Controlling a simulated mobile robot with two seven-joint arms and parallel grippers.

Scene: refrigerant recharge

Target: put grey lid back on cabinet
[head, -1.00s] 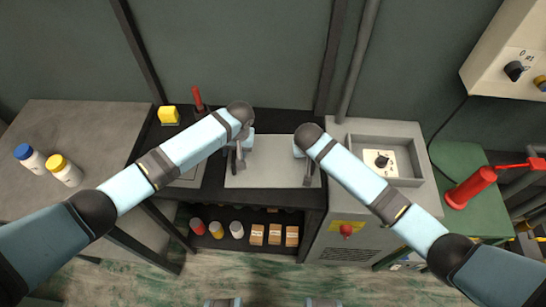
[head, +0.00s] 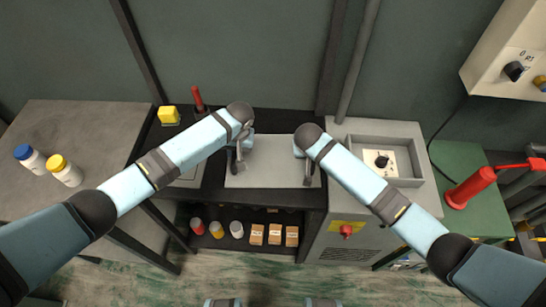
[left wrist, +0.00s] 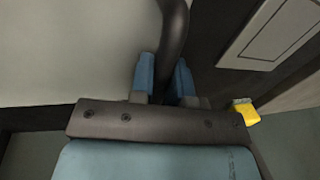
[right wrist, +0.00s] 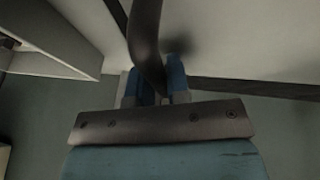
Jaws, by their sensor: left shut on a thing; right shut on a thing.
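The grey lid (head: 272,168) is a flat plate with a dark handle at each side. In the head view it is level over the dark workbench between my arms; I cannot tell whether it touches the bench. My left gripper (head: 240,150) is shut on the left handle, which shows as a dark curved bar in the left wrist view (left wrist: 173,35). My right gripper (head: 305,160) is shut on the right handle, also seen in the right wrist view (right wrist: 146,35). The grey cabinet (head: 410,203) stands right of the bench. Its top recess is uncovered, with a dial panel (head: 381,162) inside.
A yellow block (head: 168,115) and a red-handled tool (head: 198,99) are at the bench's back left. A red cylinder (head: 469,188) stands on the green table right of the cabinet. A control box (head: 505,55) hangs above.

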